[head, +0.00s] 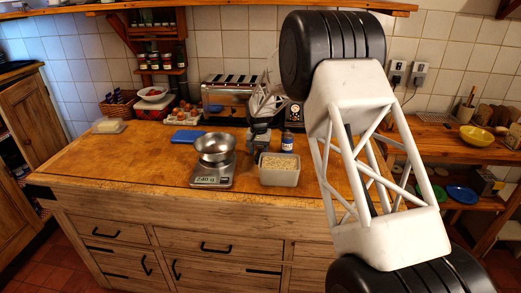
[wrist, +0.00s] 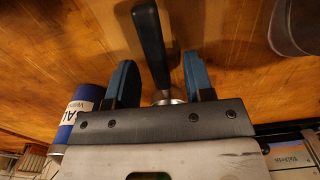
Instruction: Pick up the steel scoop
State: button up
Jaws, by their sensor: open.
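In the wrist view a dark handle (wrist: 150,45) with a steel collar (wrist: 168,98) runs between the two blue fingers of my gripper (wrist: 158,62). It looks like the steel scoop's handle; its bowl is hidden behind the gripper body. The fingers are apart, with a gap visible on each side of the handle. In the head view my gripper (head: 257,148) is low over the wooden worktop, between the scale and the blue bottle. I cannot make out the scoop there.
A steel bowl (head: 215,146) sits on a scale (head: 212,176) left of my gripper. A grain-filled tub (head: 279,178) is close in front. A blue bottle (head: 287,141) stands close on the right, also in the wrist view (wrist: 84,108). A toaster (head: 225,98) stands behind.

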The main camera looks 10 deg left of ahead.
jog(key=shift+f, duration=0.4)
grip_shut()
dwell(0.4)
